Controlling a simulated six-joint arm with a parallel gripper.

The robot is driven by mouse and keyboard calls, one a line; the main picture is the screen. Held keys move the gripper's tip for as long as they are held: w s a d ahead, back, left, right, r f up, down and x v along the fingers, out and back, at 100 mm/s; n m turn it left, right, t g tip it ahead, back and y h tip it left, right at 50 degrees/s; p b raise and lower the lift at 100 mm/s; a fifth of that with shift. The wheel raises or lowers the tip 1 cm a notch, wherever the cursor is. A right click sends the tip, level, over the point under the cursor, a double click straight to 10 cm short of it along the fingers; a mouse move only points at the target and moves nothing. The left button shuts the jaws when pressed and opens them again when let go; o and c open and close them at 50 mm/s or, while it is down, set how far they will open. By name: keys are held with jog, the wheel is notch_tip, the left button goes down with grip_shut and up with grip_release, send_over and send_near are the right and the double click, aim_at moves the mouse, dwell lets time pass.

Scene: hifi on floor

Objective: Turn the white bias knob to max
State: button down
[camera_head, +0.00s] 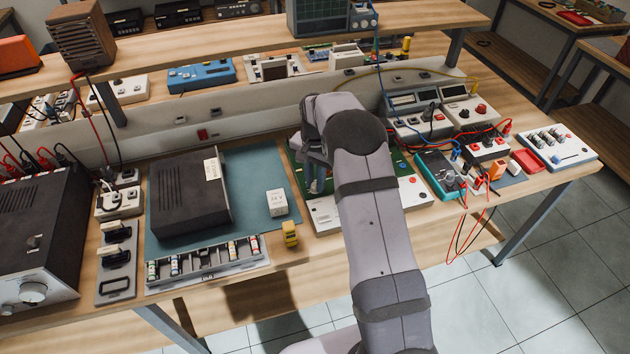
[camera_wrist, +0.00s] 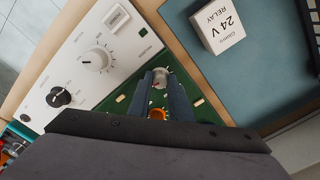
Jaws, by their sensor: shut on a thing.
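My gripper (camera_wrist: 160,88) is shut on a small whitish knob (camera_wrist: 160,74) with a reddish mark, which shows between the two fingertips in the wrist view. This knob stands on a green circuit board (camera_wrist: 118,103). An orange part (camera_wrist: 156,114) shows between the fingers, nearer the wrist. Beside the board is a white panel (camera_wrist: 75,70) with a larger white knob (camera_wrist: 97,59) inside a ring of marks, and a black knob (camera_wrist: 58,97). In the head view my gripper (camera_head: 316,183) is low over the board's left side, and my arm hides much of the board.
A white box marked 24 V relay (camera_wrist: 217,24) stands on the blue mat (camera_wrist: 268,75). In the head view a black case (camera_head: 188,195) and a yellow part (camera_head: 290,234) are to the left. A teal meter (camera_head: 438,175) with leads lies to the right.

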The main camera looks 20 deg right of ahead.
aim_at(315, 185)
jog(key=m, duration=0.4)
jog(key=shift+m, duration=0.4)
dwell(0.4)
jog(key=c, duration=1.6)
grip_release()
jog(key=shift+r, duration=0.15)
notch_tip(315, 185, up, 7)
jog(key=shift+f+b, duration=0.2)
jog(key=shift+b, duration=0.85)
jog(key=shift+r, duration=0.25)
